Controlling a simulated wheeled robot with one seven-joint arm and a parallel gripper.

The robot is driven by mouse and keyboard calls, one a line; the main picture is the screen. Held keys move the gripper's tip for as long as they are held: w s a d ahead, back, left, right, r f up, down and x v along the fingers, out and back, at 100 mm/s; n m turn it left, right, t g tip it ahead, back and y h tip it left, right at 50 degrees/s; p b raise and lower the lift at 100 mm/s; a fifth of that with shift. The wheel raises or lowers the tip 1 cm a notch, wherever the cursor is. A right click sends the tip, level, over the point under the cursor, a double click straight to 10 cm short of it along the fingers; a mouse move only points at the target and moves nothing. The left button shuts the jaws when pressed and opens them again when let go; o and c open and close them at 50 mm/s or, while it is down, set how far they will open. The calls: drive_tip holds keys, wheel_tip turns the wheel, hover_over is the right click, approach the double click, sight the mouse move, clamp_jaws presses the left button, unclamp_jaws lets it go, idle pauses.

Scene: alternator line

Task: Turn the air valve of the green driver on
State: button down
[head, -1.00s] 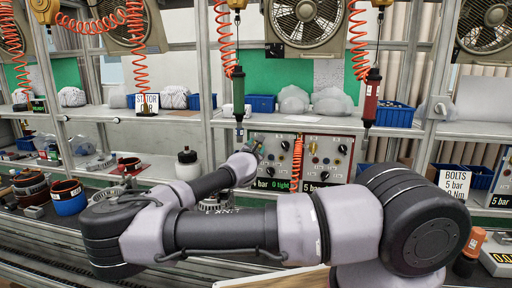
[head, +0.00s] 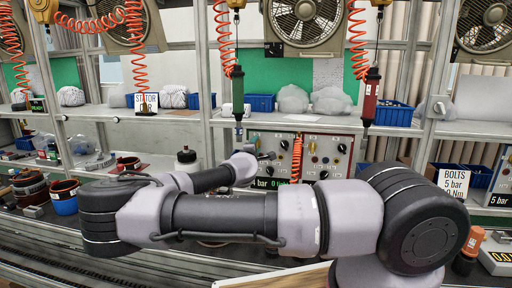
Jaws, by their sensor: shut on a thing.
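The green driver (head: 238,92) hangs upright from an orange coiled hose, left of the red driver (head: 371,95). Behind and below it is a control panel (head: 270,137) with knobs and a display (head: 287,183) reading bar and a green "tight" count. My gripper (head: 267,156) is at the left part of this panel, small in the view and reaching in from the left. Its jaws are shut on a small part at the panel face, which appears to be the air valve. The jaws cover most of it, so its angle cannot be told.
My arm crosses the foreground and hides the panel's lower edge and the bench in front. A dark bottle (head: 186,158) and a blue-sided pot (head: 65,197) stand on the bench to the left. A shelf with blue bins (head: 262,103) runs above the panel.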

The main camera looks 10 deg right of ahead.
drive_tip(key=shift+m, duration=0.6)
drive_tip(key=shift+f, duration=0.1)
drive_tip(key=shift+c, duration=1.4)
unclamp_jaws()
drive_tip(key=shift+s, duration=0.1)
drive_tip(key=v, duration=1)
drive_tip(key=shift+s+a, duration=0.15)
drive_tip(key=shift+s, duration=0.1)
